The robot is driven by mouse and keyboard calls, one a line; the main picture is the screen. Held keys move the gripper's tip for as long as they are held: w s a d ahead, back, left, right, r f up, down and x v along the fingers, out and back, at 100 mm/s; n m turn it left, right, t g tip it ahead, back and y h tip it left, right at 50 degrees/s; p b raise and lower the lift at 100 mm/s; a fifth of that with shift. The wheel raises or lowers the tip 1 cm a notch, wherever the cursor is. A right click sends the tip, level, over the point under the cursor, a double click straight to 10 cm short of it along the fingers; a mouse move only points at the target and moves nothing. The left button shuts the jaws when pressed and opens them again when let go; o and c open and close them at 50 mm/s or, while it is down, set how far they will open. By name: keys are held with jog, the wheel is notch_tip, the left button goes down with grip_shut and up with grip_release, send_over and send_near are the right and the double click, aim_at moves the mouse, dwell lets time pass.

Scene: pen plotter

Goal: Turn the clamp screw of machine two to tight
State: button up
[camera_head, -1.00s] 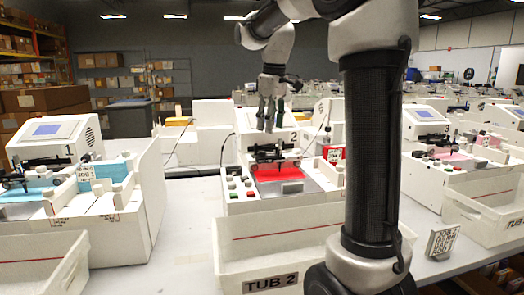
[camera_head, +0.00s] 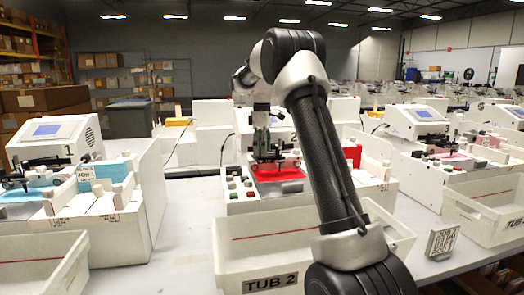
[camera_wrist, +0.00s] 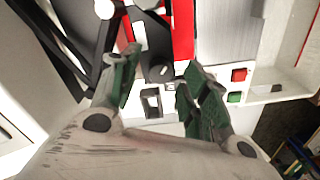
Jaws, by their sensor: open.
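Machine two (camera_head: 240,182) stands at the middle of the bench, with a red sheet (camera_head: 282,174) on its bed and a dark pen carriage (camera_head: 291,163) across it. My gripper (camera_head: 264,157) points down over the carriage, close above it, and hides part of it. In the wrist view my gripper (camera_wrist: 157,84) is open, its green fingers apart with nothing held between them. A dark rounded part with a small light knob (camera_wrist: 164,71) lies just beyond the fingertips. I cannot tell for sure whether it is the clamp screw.
Tub 2 (camera_head: 243,250) stands in front of machine two. Machine one (camera_head: 55,140) is at the left and another machine (camera_head: 412,124) at the right. A marker block (camera_head: 442,241) sits on the bench. Red and green buttons (camera_wrist: 237,86) show beside the fingers.

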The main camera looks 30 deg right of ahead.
jog(key=shift+f, duration=0.45)
grip_shut()
